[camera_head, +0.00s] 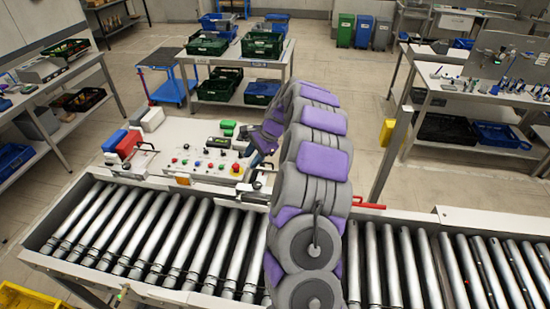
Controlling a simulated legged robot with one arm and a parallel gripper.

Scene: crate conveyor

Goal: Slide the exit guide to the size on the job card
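A roller conveyor (133,230) runs across the front. Behind it is a pale control panel (205,178) with coloured buttons, a red emergency stop (236,169) and a small dark display box (217,143). A red handle (369,205) sticks out at the conveyor's far edge, just right of my arm. I cannot tell whether it belongs to the exit guide. No job card is readable. My gripper (262,158) is at the panel's right end, beyond the conveyor, largely hidden by my grey and purple arm. Its opening and any contact are not clear.
A black knob (257,186) is near the panel's front right corner. A grey post (394,135) rises right of my arm. The visible rollers are bare. Tables with crates stand behind.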

